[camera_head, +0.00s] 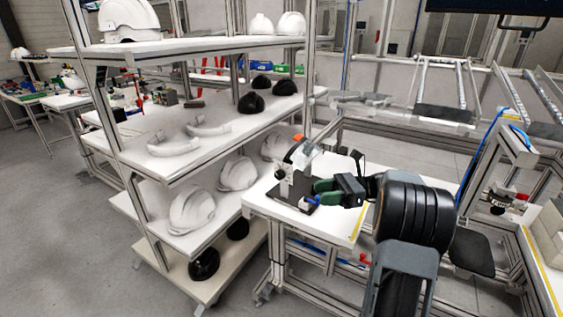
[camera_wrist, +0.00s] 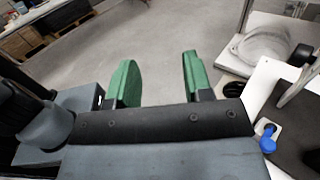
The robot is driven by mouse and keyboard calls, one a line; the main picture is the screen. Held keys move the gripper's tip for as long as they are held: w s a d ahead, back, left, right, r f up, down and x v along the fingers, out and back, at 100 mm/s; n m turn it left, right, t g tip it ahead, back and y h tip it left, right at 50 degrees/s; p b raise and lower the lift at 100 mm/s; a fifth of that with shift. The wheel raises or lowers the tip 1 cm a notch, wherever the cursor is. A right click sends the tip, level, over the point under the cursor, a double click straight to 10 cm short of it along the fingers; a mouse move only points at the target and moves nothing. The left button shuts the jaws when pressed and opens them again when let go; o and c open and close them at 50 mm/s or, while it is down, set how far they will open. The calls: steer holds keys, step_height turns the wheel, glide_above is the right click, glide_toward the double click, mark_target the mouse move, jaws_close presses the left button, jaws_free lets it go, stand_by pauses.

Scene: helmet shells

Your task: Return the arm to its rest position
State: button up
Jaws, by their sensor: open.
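My gripper (camera_head: 318,190) shows in the head view in front of the work table, with green fingertips near the dark fixture on it. In the wrist view my gripper (camera_wrist: 157,80) has its two green fingers apart, with bare grey floor between them and nothing held. My black and grey arm reaches in from the lower right of the head view. The white work table (camera_head: 264,205) lies below and beside the gripper. A blue knob (camera_wrist: 267,139) shows at the right in the wrist view, to the right of the fingers.
A shelf rack (camera_head: 150,228) with white helmet shells (camera_head: 193,209) and dark ones (camera_head: 250,102) stands left of the table. A metal frame (camera_head: 430,118) stands behind. Another bench lies at the far right. Open grey floor (camera_head: 70,240) is at the left.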

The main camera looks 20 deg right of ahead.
steer(key=s+a+f+n+g+h+p, duration=0.1)
steer(key=s+a+f+n+h, duration=0.15)
steer(key=f+h, duration=0.25)
steer(key=s+a+f+n+g+h+p, duration=0.1)
steer(key=s+f+n+h, duration=0.3)
steer(key=f, duration=0.1)
steer(key=s+a+r+n+t+h+p, duration=0.3)
steer(key=s+a+r+n+h, duration=0.5)
steer(key=n, duration=0.5)
steer(key=shift+s+a+r+h+p, duration=0.35)
steer(key=shift+s+p, duration=0.35)
steer(key=shift+s, duration=0.4)
